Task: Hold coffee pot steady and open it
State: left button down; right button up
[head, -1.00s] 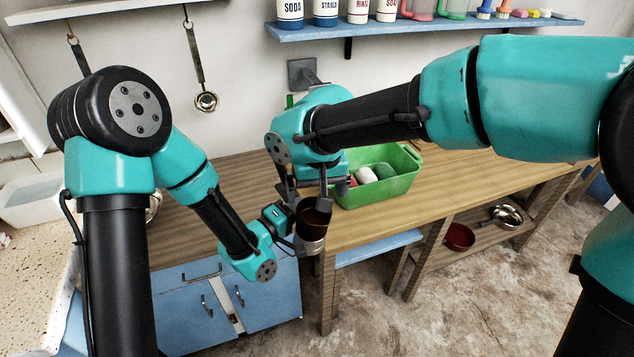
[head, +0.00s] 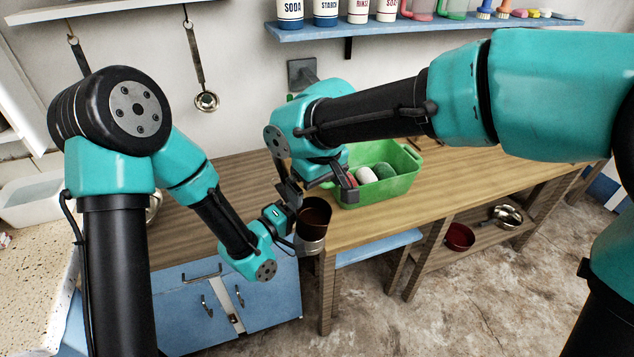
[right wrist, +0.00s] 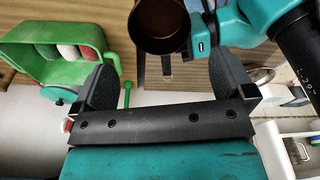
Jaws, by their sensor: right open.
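The coffee pot (head: 313,214) has a dark brown upper part with a round open top and a silver lower part. It is upright at the table's front edge. My left gripper (head: 287,228) meets its left side and appears closed on it, though the fingertips are partly hidden. My right gripper (head: 321,194) is open and empty just above the pot, fingers spread and apart from it. In the right wrist view the pot (right wrist: 160,25) shows its dark inside between and beyond my open fingers, with my left gripper beside it.
A green basin (head: 385,188) with rolled cloths stands on the wooden table (head: 440,190) behind the pot. A red bowl (head: 459,237) and metal ladle sit on the lower shelf. A ladle (head: 205,100) hangs on the wall.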

aim_at(312, 219)
jog(key=f, duration=0.3)
jog(key=w+f, duration=0.1)
jog(key=f, duration=0.3)
jog(key=a+f, duration=0.1)
jog(key=f, duration=0.3)
jog(key=shift+w+f, duration=0.15)
jog(key=c, duration=0.9)
